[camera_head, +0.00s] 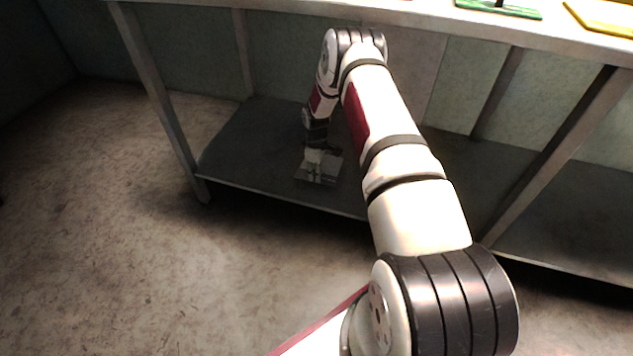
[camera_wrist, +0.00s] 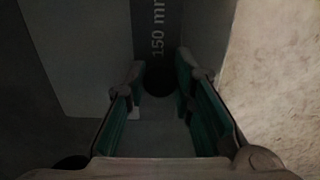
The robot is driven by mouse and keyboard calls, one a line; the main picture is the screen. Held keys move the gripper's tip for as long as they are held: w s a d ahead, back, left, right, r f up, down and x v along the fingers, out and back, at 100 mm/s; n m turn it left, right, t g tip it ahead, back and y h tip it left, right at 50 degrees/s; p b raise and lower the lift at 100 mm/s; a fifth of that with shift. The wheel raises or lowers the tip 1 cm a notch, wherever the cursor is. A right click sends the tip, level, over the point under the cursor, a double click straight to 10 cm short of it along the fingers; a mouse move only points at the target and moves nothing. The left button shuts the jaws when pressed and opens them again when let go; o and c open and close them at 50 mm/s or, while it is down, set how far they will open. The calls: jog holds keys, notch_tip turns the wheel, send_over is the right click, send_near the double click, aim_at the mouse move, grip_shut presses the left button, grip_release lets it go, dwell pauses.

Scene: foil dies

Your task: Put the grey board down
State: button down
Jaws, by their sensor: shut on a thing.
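The grey board (camera_head: 303,174) is at the end of my arm, low at the lower shelf in the head view. In the wrist view the board (camera_wrist: 82,50) is a flat grey plate with a dark stripe marked "150 mm". My gripper (camera_wrist: 160,82) is over it, with its fingers around a dark round knob (camera_wrist: 158,76) on the stripe. The gripper (camera_head: 314,160) is shut on the board's knob. I cannot tell whether the board touches the shelf or hangs just above it.
The lower shelf (camera_head: 255,140) is dark and bare around the board. A table leg (camera_head: 160,95) stands to the left. The worktop (camera_head: 200,2) above carries a green frame (camera_head: 505,8) and a yellow one (camera_head: 605,18). Speckled floor (camera_head: 120,240) lies in front.

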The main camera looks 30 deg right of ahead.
jog(key=shift+w+d+f+b, duration=0.1)
jog(key=shift+f+b, duration=1.05)
jog(key=shift+f, duration=0.65)
jog(key=shift+r, duration=0.1)
jog(key=c, duration=1.4)
grip_release()
jog(key=shift+o, duration=0.2)
notch_tip(320, 180, up, 8)
jog(key=p, duration=0.3)
jog(key=shift+f+p, duration=0.25)
jog(key=shift+p, duration=0.1)
